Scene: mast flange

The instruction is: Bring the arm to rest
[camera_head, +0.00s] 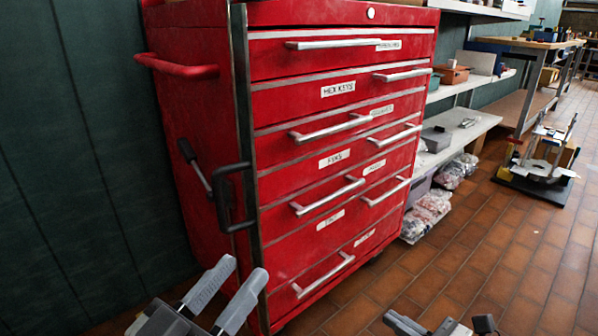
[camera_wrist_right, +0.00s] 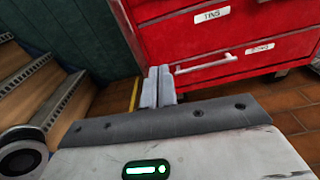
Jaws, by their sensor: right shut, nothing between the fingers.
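My left gripper (camera_head: 243,270) is at the bottom of the head view, in front of the lower left corner of the red tool cabinet. Its two grey fingers are apart with nothing between them. My right gripper (camera_head: 440,326) only partly shows at the bottom edge of the head view, right of the cabinet. In the right wrist view my right gripper (camera_wrist_right: 158,72) has its two pale fingers together, empty, and they overlap the lower left of the cabinet front in the picture. Whether they touch it cannot be told.
The red tool cabinet (camera_head: 190,115) has several closed, labelled drawers and a black side handle (camera_head: 228,195). Shelves with bins (camera_head: 455,140) stand to its right. A small stand (camera_head: 540,165) is on the tiled floor. Wooden steps (camera_wrist_right: 45,90) show in the right wrist view.

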